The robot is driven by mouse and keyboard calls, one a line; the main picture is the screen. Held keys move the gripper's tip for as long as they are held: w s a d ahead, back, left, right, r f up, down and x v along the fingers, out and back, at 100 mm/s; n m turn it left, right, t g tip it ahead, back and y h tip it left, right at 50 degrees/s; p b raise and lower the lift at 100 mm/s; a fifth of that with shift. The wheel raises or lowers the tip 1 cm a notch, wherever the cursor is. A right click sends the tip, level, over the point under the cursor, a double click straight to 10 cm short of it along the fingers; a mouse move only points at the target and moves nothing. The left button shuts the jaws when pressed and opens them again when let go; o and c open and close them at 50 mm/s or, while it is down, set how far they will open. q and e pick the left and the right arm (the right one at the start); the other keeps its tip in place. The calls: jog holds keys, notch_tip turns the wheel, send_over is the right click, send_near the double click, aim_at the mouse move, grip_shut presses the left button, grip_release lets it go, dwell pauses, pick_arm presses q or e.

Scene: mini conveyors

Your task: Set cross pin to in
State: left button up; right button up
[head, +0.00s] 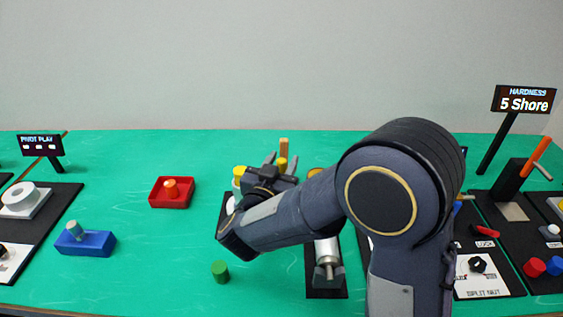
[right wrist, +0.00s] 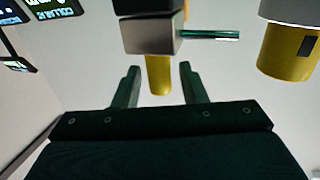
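My right gripper (head: 282,161) is open over the middle of the table in the head view, its two fingers pointing away from me. A yellow-ended piece (head: 282,164) shows between the fingertips there. In the right wrist view my right gripper (right wrist: 158,68) has a clear gap on each side of a yellow cylinder (right wrist: 158,77), which juts from a grey and black block (right wrist: 150,38). A thin teal rod (right wrist: 210,35) sticks out of that block's side. I cannot tell which part is the cross pin; my right arm hides much of this area. My left gripper is not in view.
A red tray (head: 158,202) with an orange peg, a blue block (head: 92,245) with a grey peg and a green cylinder (head: 220,272) stand on the green table. A silver cylinder fixture (head: 327,250) is beside my arm. Black panels with displays stand left and right.

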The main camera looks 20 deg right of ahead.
grip_shut()
jog(key=a, duration=0.3)
jog(key=shift+w+p, duration=0.4)
grip_release()
jog(key=shift+a, duration=0.2)
jog(key=shift+d, duration=0.1)
jog(key=v, duration=0.8)
jog(key=shift+b, duration=0.3)
jog(key=shift+w+f, duration=0.1)
